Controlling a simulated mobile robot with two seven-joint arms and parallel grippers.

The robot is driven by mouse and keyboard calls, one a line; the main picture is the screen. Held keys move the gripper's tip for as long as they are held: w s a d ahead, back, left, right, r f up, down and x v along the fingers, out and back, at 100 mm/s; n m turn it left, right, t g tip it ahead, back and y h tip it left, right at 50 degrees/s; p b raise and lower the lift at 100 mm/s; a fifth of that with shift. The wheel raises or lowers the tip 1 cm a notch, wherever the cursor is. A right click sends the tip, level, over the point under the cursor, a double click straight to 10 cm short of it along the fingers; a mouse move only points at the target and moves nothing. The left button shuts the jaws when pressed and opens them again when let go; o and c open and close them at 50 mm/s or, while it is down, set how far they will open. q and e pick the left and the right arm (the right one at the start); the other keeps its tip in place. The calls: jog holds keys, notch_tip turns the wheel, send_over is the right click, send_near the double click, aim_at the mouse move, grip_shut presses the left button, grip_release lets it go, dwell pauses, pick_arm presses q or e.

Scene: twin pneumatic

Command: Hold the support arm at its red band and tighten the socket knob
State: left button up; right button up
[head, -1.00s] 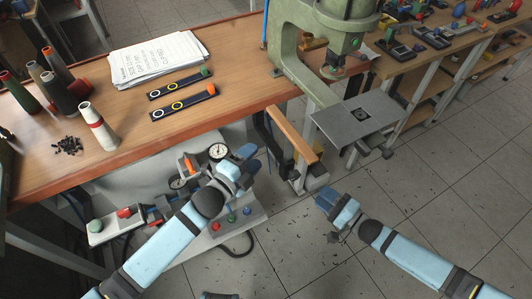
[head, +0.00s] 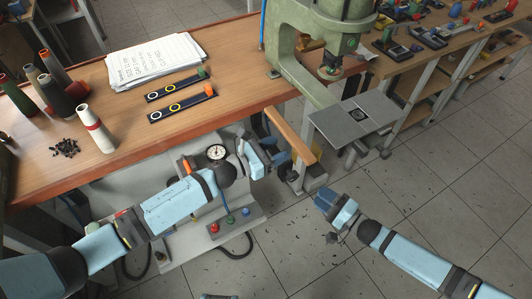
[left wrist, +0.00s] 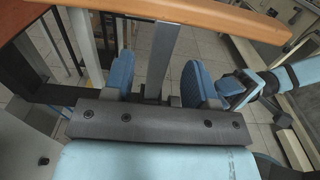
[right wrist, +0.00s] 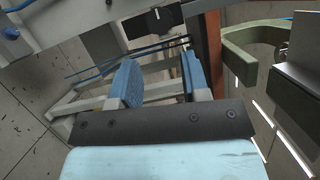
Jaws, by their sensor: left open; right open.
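I cannot make out a support arm with a red band or a socket knob for certain. An orange knob (head: 187,165) and a round white gauge (head: 216,153) show on the unit below the bench edge, partly behind my left arm. My left gripper (head: 280,158) is open beside the wood-topped bar (head: 291,132). In the left wrist view a grey upright post (left wrist: 160,60) shows between its fingers; I cannot tell how deep it lies. My right gripper (head: 322,202) is open and empty over the floor, right of and below the bar; its spread fingers also show in the right wrist view (right wrist: 160,80).
A green press (head: 310,60) with a grey plate (head: 352,122) stands at the bench end. The wooden bench (head: 130,150) holds papers (head: 155,60), two dark strips with rings, several cones and a white cone with a red band (head: 95,128).

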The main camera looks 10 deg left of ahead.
aim_at(284, 135)
pick_arm(q)
jog(key=shift+x, duration=1.95)
grip_shut()
jog(key=shift+r, duration=0.1)
jog(key=shift+r+p, duration=1.7)
jog(key=shift+r, duration=0.65)
